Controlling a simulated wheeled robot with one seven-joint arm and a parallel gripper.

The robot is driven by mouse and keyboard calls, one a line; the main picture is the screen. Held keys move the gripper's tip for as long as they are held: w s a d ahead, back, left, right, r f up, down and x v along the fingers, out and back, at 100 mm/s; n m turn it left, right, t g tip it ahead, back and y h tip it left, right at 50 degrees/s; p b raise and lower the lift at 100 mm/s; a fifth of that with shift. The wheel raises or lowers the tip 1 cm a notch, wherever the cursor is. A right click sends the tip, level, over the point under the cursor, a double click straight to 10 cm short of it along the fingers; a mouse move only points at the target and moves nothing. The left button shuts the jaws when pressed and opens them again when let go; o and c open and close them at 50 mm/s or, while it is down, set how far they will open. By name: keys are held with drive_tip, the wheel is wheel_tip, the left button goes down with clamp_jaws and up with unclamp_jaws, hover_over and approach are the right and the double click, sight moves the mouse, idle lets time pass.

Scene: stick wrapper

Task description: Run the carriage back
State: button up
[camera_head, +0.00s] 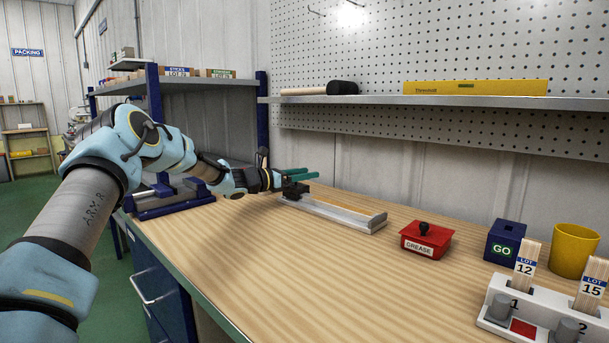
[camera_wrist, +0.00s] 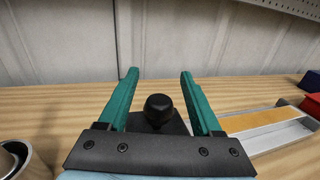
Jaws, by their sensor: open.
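The carriage is a dark block (camera_head: 295,187) at the left end of a long pale track (camera_head: 345,219) with a yellowish strip. In the wrist view the dark carriage (camera_wrist: 177,124) has a round black knob (camera_wrist: 158,107) on top. My gripper (camera_head: 311,173) has teal fingers and is over the carriage end of the track. In the wrist view my gripper (camera_wrist: 158,74) is open, with the knob showing between its fingers and clear of both. The fingers partly hide the carriage in the head view. The track (camera_wrist: 265,127) runs off to the right.
A red GREASE box (camera_head: 427,240), a blue GO box (camera_head: 504,240), a yellow cup (camera_head: 574,250) and a holder (camera_head: 492,318) with LOT sticks stand to the right. A blue-framed fixture (camera_head: 170,200) stands left. The bench front is clear. A shelf (camera_head: 440,101) hangs above.

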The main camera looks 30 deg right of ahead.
drive_tip(key=a+b, duration=0.2)
drive_tip(key=a, duration=0.8)
drive_tip(key=shift+a, duration=0.4)
